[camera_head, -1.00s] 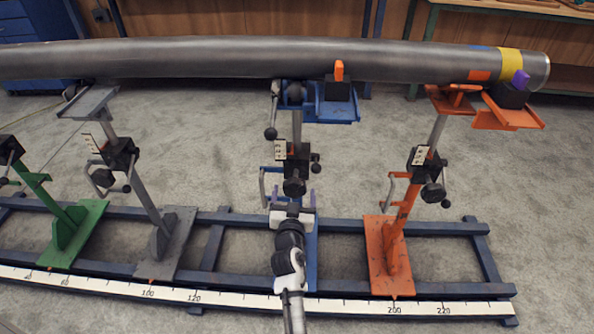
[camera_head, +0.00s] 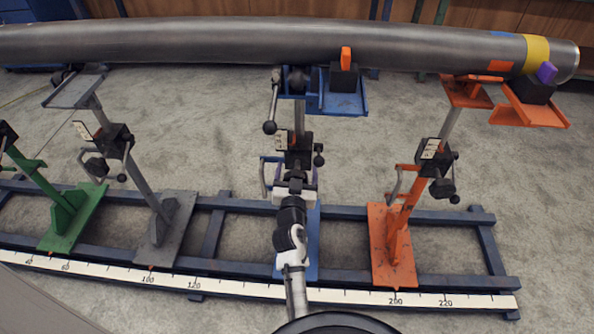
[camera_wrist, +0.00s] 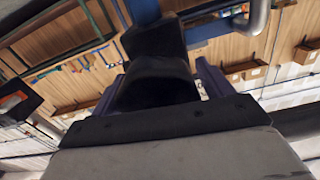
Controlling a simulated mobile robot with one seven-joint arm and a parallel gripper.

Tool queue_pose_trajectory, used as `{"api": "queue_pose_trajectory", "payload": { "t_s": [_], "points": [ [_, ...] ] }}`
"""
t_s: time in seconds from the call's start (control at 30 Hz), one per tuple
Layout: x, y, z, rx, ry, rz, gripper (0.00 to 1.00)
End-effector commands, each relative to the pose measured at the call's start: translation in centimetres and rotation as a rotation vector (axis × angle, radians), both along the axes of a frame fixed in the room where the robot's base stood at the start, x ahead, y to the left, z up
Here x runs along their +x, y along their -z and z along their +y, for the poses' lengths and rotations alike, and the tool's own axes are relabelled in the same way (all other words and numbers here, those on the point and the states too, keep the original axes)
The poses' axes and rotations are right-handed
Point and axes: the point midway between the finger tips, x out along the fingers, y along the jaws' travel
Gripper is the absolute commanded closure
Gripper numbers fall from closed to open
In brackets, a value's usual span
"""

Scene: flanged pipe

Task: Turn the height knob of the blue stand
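The blue stand (camera_head: 343,105) is in the middle of the head view, under the pipe. Its post carries a dark clamp block (camera_head: 300,140) with a small scale label. My gripper (camera_head: 296,178) is just below that block, reaching up from the front. In the wrist view a black knob (camera_wrist: 155,85) sits between my two purplish fingers, one on each side. The fingers are apart, and a small gap seems to show at the right; I cannot tell whether either touches the knob. In the head view my gripper hides the knob.
A long grey pipe (camera_head: 230,42) rests across the stands. An orange stand (camera_head: 398,240) is to the right; a grey stand (camera_head: 165,225) and a green stand (camera_head: 70,215) are to the left. A rail with a white scale (camera_head: 345,296) runs along the front.

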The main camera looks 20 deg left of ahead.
Motion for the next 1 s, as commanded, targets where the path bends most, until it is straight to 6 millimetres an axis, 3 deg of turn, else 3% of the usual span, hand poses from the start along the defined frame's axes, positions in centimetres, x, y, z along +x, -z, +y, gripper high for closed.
{"api": "queue_pose_trajectory", "payload": {
  "t_s": [0.03,0.3,0.67,1.0],
  "points": [
    [0.0,0.01,0.0,0.0,0.0,0.0,0.28],
    [0.0,0.01,0.0,0.0,0.0,0.0,0.61],
    [0.01,-0.02,0.02,-0.065,0.0,-0.019,0.61],
    [0.0,-0.06,0.15,-0.313,0.0,-0.091,0.61]
  ]
}}
